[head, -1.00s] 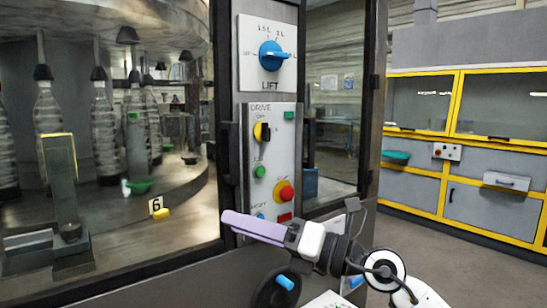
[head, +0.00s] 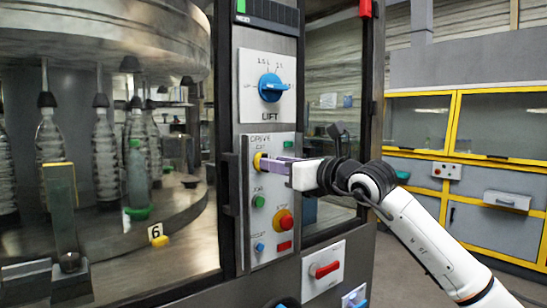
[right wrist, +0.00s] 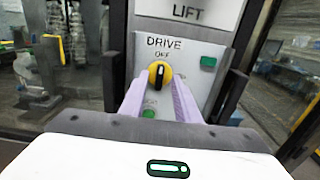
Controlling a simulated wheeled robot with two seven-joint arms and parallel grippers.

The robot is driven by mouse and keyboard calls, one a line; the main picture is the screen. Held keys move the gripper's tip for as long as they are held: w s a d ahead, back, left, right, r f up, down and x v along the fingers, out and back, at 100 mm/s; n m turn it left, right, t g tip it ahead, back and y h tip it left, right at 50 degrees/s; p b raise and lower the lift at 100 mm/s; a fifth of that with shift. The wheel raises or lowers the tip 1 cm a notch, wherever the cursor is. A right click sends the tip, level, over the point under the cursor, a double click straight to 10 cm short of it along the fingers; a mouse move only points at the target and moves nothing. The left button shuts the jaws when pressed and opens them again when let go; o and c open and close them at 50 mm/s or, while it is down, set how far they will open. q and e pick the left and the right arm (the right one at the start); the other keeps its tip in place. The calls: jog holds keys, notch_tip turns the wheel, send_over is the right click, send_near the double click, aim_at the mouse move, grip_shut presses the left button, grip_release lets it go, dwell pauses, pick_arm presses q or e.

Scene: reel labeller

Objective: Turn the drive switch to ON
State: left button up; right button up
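The drive switch (head: 257,162) is a yellow round knob with a black handle, high on the light DRIVE panel (head: 285,148). In the right wrist view the switch (right wrist: 160,74) shows its black handle about upright, under the word OFF. My right gripper (head: 266,164) reaches in from the right at the switch's height. In the right wrist view its lavender fingers (right wrist: 159,88) are apart, with the switch seen between their tips. I cannot tell whether they touch it. In the head view the fingers partly hide the switch. My left gripper is not in view.
Below the switch are a green button (head: 258,201), a red knob on yellow (head: 283,221) and a small blue button (head: 260,247). A blue LIFT knob (head: 271,87) is above. Dark upright handles (right wrist: 113,82) flank the panel. A red switch (head: 324,269) sits lower right.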

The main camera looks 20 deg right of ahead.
jog(key=shift+x, duration=0.9)
jog(key=shift+c, duration=0.4)
grip_shut()
